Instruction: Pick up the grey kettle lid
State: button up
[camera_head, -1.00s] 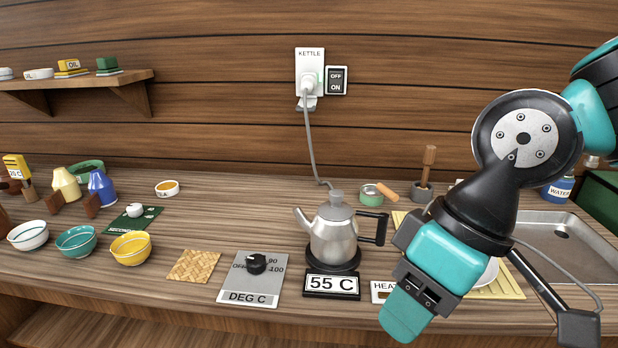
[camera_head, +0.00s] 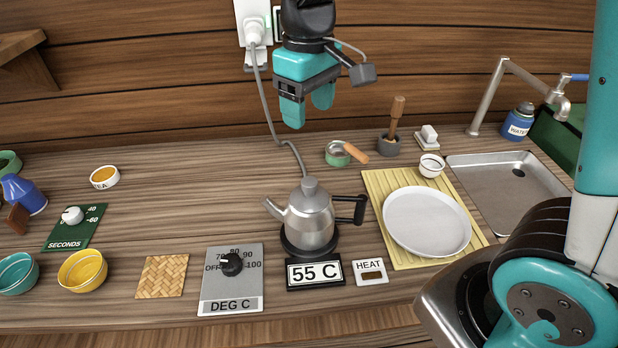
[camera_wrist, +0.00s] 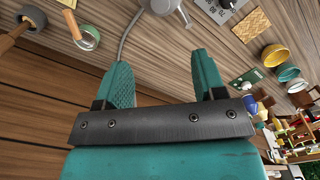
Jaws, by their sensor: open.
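The grey kettle (camera_head: 311,222) stands upright on its dark round base on the counter, with its spout to the left and black handle to the right. Its grey lid (camera_head: 310,187) with a knob sits on top of the kettle. My gripper (camera_head: 307,116) is open and empty, in the air above and behind the kettle, apart from the lid. In the wrist view the gripper's two teal fingers (camera_wrist: 163,82) stand wide apart with nothing between them. Part of the kettle (camera_wrist: 165,6) shows at the top edge there; its lid I cannot make out clearly.
A cord runs from the wall plug (camera_head: 255,38) down behind the kettle. A white plate (camera_head: 427,221) lies on a yellow mat (camera_head: 380,185) to the right. The temperature dial panel (camera_head: 230,290) is front left.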

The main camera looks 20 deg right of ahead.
jog(key=p, duration=0.2)
send_near(310, 180)
jog(key=f, duration=0.5)
jog(key=shift+w+f, duration=0.2)
jog(key=shift+f, duration=0.05)
jog(key=shift+s+f+p, duration=0.2)
jog(key=shift+f+p, duration=0.65)
jog(key=shift+f, duration=1.8)
jog(key=c, duration=1)
